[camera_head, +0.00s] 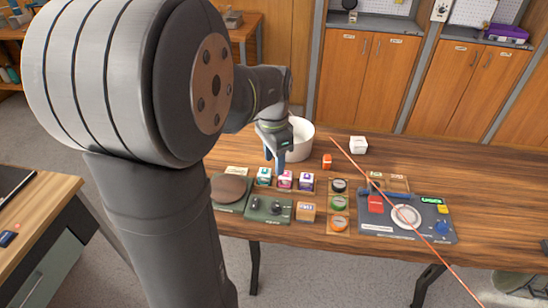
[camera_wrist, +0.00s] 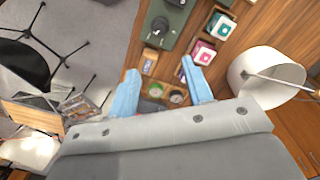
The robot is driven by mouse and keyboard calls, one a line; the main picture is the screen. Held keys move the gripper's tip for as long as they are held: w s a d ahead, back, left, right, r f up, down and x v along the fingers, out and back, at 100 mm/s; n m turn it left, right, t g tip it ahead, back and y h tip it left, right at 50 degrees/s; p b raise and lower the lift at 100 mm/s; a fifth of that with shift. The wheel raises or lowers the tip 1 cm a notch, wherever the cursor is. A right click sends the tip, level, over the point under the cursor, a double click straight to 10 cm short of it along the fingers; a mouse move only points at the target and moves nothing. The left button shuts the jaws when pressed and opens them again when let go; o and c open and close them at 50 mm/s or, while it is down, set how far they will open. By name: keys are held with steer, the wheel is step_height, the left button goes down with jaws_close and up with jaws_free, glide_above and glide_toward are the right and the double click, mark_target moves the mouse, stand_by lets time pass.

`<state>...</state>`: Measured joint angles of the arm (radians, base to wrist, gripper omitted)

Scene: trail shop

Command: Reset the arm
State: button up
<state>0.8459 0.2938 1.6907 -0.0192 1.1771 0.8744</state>
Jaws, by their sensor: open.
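My gripper (camera_head: 275,160) points down over the back part of the wooden table (camera_head: 480,175), in front of the white bin and above the row of small boxes. Its two blue fingers show apart in the wrist view (camera_wrist: 160,85), with nothing held between them. My large arm links cover much of the left of the head view. The exact height of the fingertips over the table is hard to tell.
Close by are a white bin (camera_head: 300,140), small boxes (camera_head: 285,180) in a holder, round tins (camera_head: 338,203) and a grey panel (camera_head: 430,210) with a white ring. A white box (camera_head: 358,145) and an orange item (camera_head: 327,161) stand behind. A thin red line crosses the right side.

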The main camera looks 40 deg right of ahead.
mark_target(275, 205)
stand_by(0.6)
steer(key=f, duration=1.7)
steer(key=shift+s+f, duration=0.2)
steer(key=shift+s, duration=0.05)
steer(key=shift+r, duration=0.1)
steer(key=shift+f, duration=0.3)
steer(key=shift+r+n, duration=0.2)
steer(key=shift+n, duration=0.6)
steer(key=n, duration=1.1)
steer(key=shift+n, duration=2.5)
